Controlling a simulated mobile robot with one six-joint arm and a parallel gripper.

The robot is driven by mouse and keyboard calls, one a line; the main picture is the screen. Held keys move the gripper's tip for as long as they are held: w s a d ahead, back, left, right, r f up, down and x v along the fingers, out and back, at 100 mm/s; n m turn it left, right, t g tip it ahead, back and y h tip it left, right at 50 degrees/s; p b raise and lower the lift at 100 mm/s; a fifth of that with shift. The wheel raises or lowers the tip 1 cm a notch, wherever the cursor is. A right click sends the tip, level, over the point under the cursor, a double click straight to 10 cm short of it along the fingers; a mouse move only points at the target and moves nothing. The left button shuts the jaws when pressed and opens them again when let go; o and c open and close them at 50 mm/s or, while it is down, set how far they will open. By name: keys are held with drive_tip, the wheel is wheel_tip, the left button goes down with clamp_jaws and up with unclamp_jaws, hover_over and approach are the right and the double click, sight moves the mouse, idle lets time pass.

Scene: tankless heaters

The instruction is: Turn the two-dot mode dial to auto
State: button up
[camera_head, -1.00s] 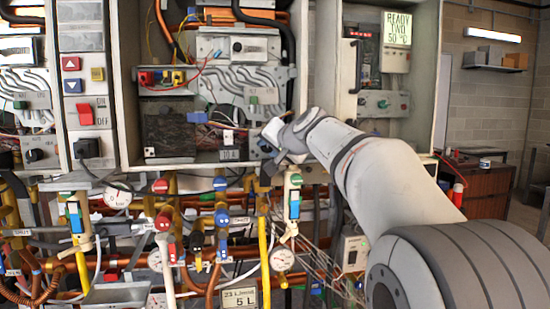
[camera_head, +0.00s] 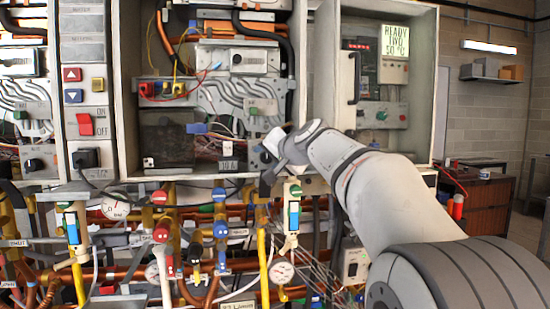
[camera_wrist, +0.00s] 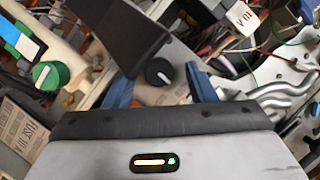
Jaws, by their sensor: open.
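A black round dial (camera_wrist: 159,72) with a white pointer line sits on a grey panel in the wrist view, between and just beyond my open fingers. I cannot make out dots or mode labels beside it, so I cannot tell its setting. My gripper (camera_wrist: 160,88) has its two blue fingertips apart, one on each side of the dial, with nothing held. In the head view my gripper (camera_head: 266,168) is at the lower right corner of the open heater cabinet. It hides most of the dial there. A dark flat plate covers part of the wrist view above the dial.
A green knob (camera_wrist: 46,74) on a white valve body is to the left in the wrist view; the valve (camera_head: 293,207) also hangs below the cabinet (camera_head: 212,178). Pipes, gauges and coloured valves crowd the space below. A "10 A" label (camera_wrist: 243,17) is close by.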

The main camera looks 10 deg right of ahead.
drive_tip(key=v, duration=0.8)
drive_tip(key=shift+b, duration=0.4)
drive_tip(key=shift+f, duration=0.15)
